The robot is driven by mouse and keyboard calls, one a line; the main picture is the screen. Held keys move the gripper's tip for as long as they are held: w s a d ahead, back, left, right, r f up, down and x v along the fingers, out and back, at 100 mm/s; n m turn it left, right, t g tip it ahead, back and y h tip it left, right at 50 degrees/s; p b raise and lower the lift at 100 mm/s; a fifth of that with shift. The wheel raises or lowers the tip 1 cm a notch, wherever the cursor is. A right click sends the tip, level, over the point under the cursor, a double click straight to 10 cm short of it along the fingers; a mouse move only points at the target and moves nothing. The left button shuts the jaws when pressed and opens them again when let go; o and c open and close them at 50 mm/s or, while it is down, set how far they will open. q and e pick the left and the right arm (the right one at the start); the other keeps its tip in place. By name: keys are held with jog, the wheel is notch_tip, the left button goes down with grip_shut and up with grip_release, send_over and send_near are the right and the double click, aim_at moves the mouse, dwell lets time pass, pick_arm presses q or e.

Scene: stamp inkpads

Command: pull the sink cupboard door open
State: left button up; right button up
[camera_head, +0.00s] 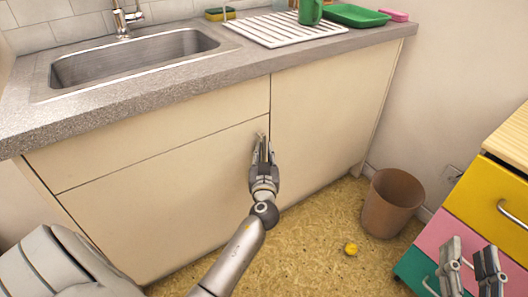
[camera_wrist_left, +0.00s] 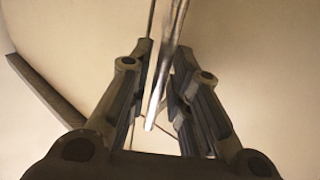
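The cream sink cupboard door (camera_head: 165,205) is under the sink, below a plain front panel, and looks closed. My left gripper (camera_head: 263,145) is at the door's upper right edge and hides most of the handle there. In the left wrist view, a slim metal bar handle (camera_wrist_left: 163,85) runs between the two fingers of my left gripper (camera_wrist_left: 160,60). A narrow light gap shows between the bar and the left finger, so the fingers look open around it; contact on the right side is unclear. My right gripper (camera_head: 470,262) is open and empty at the lower right, in front of the drawers.
A cream panel (camera_head: 325,115) lies right of the door. A drawer unit (camera_head: 480,200) stands at the right. Floor before the door is mostly clear.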

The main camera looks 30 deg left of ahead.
pick_arm(q)
jog(key=shift+w+a, duration=0.25)
jog(key=shift+w, duration=0.05)
jog(key=shift+c, duration=0.4)
grip_shut()
jog(key=shift+d, duration=0.1)
